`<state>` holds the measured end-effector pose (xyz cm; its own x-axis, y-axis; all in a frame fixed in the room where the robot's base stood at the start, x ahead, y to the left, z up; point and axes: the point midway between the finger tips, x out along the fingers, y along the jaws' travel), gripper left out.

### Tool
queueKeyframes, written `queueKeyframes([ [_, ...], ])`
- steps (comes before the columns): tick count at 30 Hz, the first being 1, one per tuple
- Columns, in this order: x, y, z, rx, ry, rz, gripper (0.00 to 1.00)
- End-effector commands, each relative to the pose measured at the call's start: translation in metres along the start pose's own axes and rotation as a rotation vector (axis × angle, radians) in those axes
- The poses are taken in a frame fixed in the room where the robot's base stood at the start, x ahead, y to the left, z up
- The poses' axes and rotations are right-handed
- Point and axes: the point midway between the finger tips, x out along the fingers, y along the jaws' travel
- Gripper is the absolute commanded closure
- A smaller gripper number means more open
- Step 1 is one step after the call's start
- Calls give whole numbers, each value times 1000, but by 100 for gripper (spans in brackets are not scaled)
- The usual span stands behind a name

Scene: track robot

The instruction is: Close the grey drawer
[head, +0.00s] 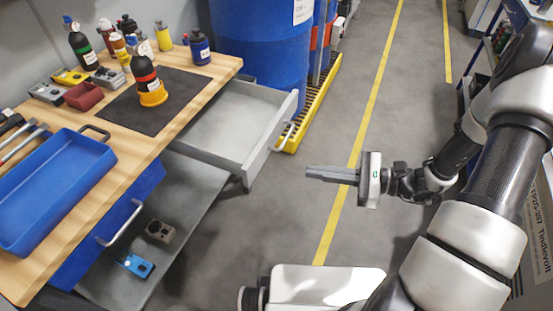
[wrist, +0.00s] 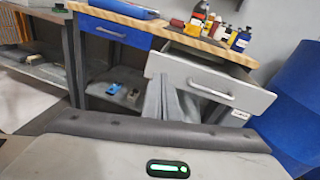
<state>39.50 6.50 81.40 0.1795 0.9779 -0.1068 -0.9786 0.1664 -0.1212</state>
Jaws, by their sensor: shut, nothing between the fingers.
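The grey drawer (head: 262,160) stands pulled out from under the wooden workbench, and its inside looks empty in the head view. In the wrist view the grey drawer front (wrist: 205,82) faces me, with a horizontal bar handle (wrist: 211,90). My gripper (head: 308,173) is shut and empty, to the right of the drawer front and apart from it, over the open floor. In the wrist view my gripper's fingers (wrist: 172,98) point toward the drawer and cover part of its lower left.
The workbench (head: 198,89) carries bottles, a dark mat and a blue tray (head: 50,195). A blue drawer (head: 112,225) is beside the grey one, above a lower shelf (head: 185,225). A blue barrel (head: 262,45) stands behind the open drawer. The floor around my gripper is clear.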

Motion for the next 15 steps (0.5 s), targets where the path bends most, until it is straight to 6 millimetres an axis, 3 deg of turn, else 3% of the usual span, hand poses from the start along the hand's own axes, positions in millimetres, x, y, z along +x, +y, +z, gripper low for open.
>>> queueKeyframes([
  [1, -1, -3, -21, 47, -34, -54, 100],
  [6, -5, -12, -46, 123, -92, -161, 100],
  [11, 3, -16, -48, 132, -100, -175, 100],
  [15, 26, -18, -46, 132, -99, -171, 100],
])
